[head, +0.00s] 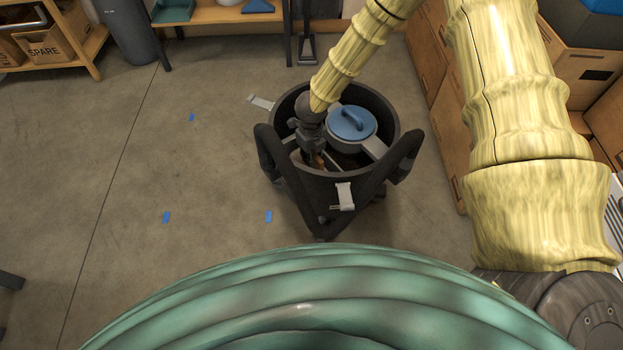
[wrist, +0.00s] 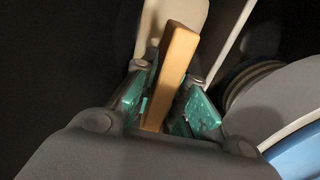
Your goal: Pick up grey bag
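A dark grey round bag (head: 385,108) with thick dark strap handles and pale tabs stands open on the floor, right of centre in the head view. My gripper (head: 312,150) reaches down inside its left part, below the rim. In the wrist view my gripper (wrist: 168,88) has its two teal-padded fingers apart. A tan wooden bar (wrist: 172,70) stands between the fingers, and dark gaps show beside it. The fingers are not seen around a strap of the bag. The bag's lower inside is mostly hidden.
A pot with a blue lid (head: 351,123) sits in the bag right of my gripper; its blue edge shows in the wrist view (wrist: 298,155). Wooden crates (head: 437,60) stand close at right. A shelf (head: 55,45) is at far left. The floor at left is clear, with blue tape marks.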

